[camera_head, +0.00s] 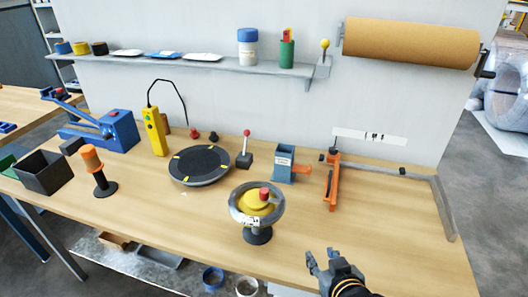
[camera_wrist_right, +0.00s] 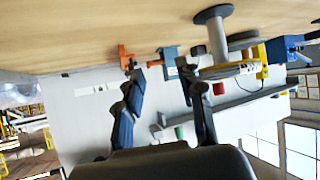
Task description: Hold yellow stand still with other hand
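The stand (camera_head: 257,235) is on the table near its front edge, right of centre in the head view. It has a dark round base, a yellow hub (camera_head: 252,203) with a red knob, and a grey ring around the hub. In the right wrist view, which is upside down, the stand (camera_wrist_right: 218,42) appears at upper right. My right gripper (camera_head: 322,262) is open and empty, to the right and front of the stand, apart from it. Its spread fingers (camera_wrist_right: 158,75) also show in the wrist view. My left gripper is not in view.
A black round turntable (camera_head: 200,163) lies behind and left of the stand. A blue dispenser (camera_head: 283,163) and an orange clamp-like tool (camera_head: 332,183) stand behind it. An orange-handled tool (camera_head: 98,172) is further left. The table right of the stand is mostly clear.

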